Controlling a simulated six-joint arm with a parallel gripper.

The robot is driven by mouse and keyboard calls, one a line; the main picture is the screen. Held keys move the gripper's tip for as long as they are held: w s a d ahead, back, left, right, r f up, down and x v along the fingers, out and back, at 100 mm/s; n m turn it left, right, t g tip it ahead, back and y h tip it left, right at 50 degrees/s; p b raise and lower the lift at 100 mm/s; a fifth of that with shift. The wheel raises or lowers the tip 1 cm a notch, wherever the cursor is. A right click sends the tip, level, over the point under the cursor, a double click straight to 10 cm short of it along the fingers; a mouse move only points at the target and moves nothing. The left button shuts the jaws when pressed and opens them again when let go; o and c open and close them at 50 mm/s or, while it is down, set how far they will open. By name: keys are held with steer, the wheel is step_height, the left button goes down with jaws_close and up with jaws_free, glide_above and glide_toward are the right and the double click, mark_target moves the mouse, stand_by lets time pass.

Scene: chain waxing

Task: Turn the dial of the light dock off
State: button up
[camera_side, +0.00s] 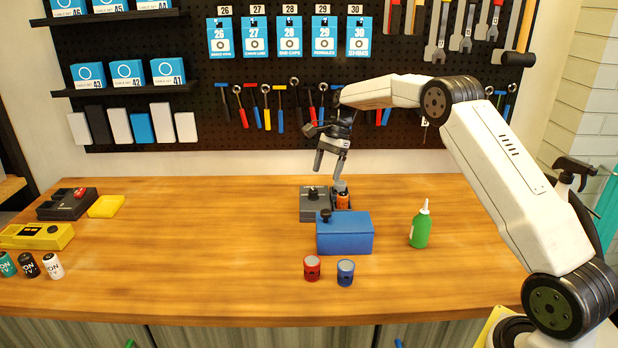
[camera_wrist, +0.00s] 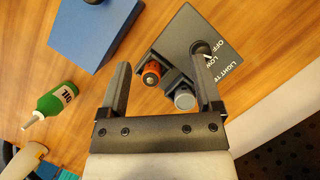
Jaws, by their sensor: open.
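The light dock (camera_side: 309,205) is a dark grey box behind the blue box in the side view. Its labelled top (camera_wrist: 186,29) shows in the wrist view, with OFF, LOW and part of LIGHT. Its small black dial (camera_side: 313,191) is on top; in the wrist view it is partly hidden by my right finger, and I cannot tell its setting. An orange cylinder (camera_wrist: 151,75) and a grey round cap (camera_wrist: 184,101) stand at the dock's edge. My gripper (camera_side: 330,168) is open and empty above the dock, its fingers spread over the orange cylinder.
A blue box (camera_side: 345,238) with a black knob stands in front of the dock. The wooden table is clear between these and the left-hand items.

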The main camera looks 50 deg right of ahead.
steer(key=s+a+r, duration=0.2)
steer(key=s+r, duration=0.1)
steer(key=s, duration=0.4)
steer(key=shift+s+r, duration=0.3)
steer(key=shift+s, duration=0.05)
steer(key=shift+f, duration=0.1)
stand_by(0.4)
steer(key=n+t+h, duration=0.2)
steer(key=n+h, duration=0.2)
steer(key=h, duration=0.5)
glide_toward(313, 190)
steer(key=f, duration=0.1)
steer(key=shift+w+d+f, duration=0.15)
steer(key=shift+w+d, duration=0.05)
steer(key=shift+d, duration=0.3)
steer(key=shift+f, duration=0.1)
steer(key=shift+x, duration=3.75)
